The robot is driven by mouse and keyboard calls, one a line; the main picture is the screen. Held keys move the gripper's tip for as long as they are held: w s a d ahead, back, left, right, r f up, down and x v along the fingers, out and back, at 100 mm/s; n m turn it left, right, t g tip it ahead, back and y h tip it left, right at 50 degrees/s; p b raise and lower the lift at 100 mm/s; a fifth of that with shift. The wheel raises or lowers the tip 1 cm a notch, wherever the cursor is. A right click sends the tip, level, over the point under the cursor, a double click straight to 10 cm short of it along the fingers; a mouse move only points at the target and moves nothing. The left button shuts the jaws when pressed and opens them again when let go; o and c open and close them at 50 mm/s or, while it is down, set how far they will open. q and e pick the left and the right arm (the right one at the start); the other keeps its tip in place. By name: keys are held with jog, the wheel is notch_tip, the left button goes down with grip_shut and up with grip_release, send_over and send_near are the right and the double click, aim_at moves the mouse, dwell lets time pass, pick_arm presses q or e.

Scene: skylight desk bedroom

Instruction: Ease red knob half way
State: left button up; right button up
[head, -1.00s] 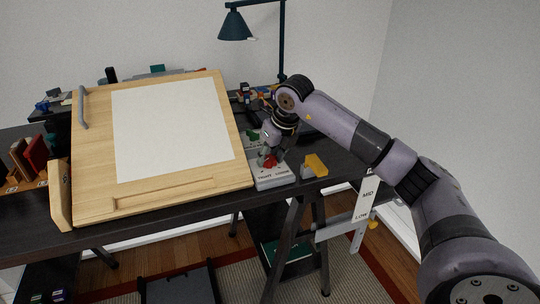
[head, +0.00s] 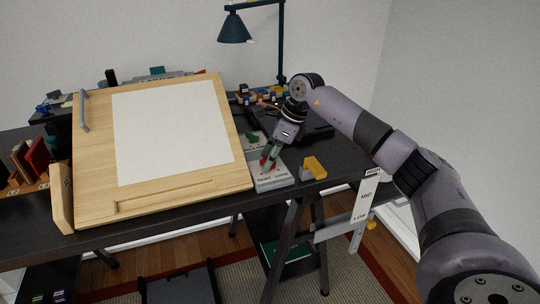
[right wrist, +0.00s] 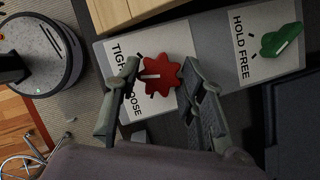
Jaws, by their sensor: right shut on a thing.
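The red knob (right wrist: 163,76) is lobed and sits on a pale plate (right wrist: 108,49) lettered TIGHT and LOOSE in the right wrist view. A white line on the knob points towards the lettering, roughly between the two words. My right gripper (right wrist: 158,82) has one finger on each side of the knob and is shut on it. In the head view the knob (head: 264,163) is small and partly covered by the right gripper (head: 267,160), which leans in from the upper right. My left gripper is not in view.
A green knob (right wrist: 282,41) on a HOLD FREE plate is close by. The tilted wooden drawing board (head: 240,165) stands just left. A yellow part (head: 314,167) is at the desk edge to the right, above a HIGH, MID, LOW card (head: 364,202). A lamp (head: 234,27) is behind.

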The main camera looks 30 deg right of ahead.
jog(key=shift+w+n+g+y, duration=0.1)
jog(key=shift+n+g+y, duration=0.2)
jog(key=shift+n, duration=0.8)
jog(key=o, duration=1.1)
jog(key=shift+o, duration=0.2)
jog(key=shift+d+r, duration=0.1)
jog(key=v, duration=1.1)
jog(key=shift+r, duration=0.4)
jog(key=shift+d, duration=0.1)
